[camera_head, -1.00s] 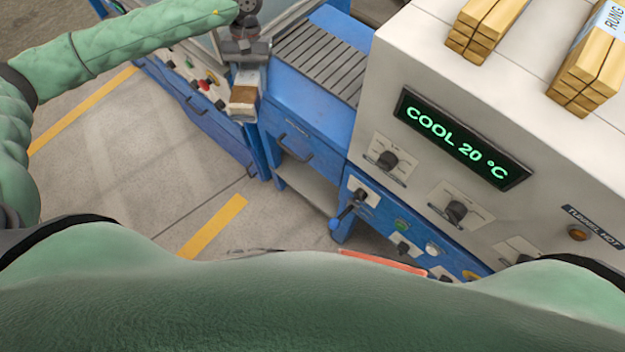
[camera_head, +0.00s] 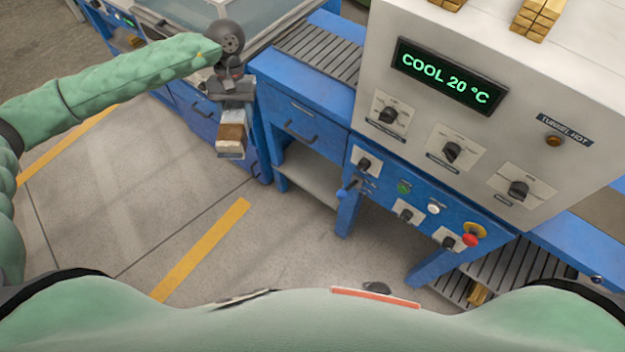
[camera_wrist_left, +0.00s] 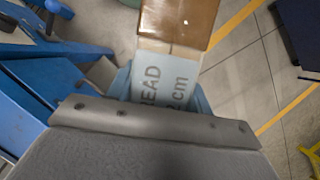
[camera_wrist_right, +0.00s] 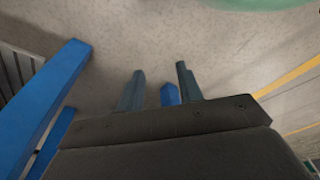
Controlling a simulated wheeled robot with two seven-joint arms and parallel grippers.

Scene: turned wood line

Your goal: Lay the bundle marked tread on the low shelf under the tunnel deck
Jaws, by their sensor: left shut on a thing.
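My left gripper (camera_head: 232,95) is shut on a wood bundle (camera_head: 231,135) with a brown end and a pale band, held in the air left of the blue bench. In the left wrist view the bundle (camera_wrist_left: 178,20) has a pale blue label (camera_wrist_left: 160,85) reading "READ" and "cm", its first letter hidden. A grey low shelf (camera_head: 308,182) shows under the blue deck left of the heat tunnel (camera_head: 540,80). A slatted low shelf (camera_head: 450,288) shows at lower right, with a small wooden piece on it. My right gripper (camera_wrist_right: 160,82) is open, seen only in its wrist view.
A roller deck (camera_head: 318,48) lies left of the tunnel, which reads "COOL 20 °C". Wood bundles (camera_head: 538,18) lie on the tunnel top. Blue legs (camera_head: 348,212) stand beside the grey shelf. The floor (camera_head: 120,200) in front is clear, with yellow lines.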

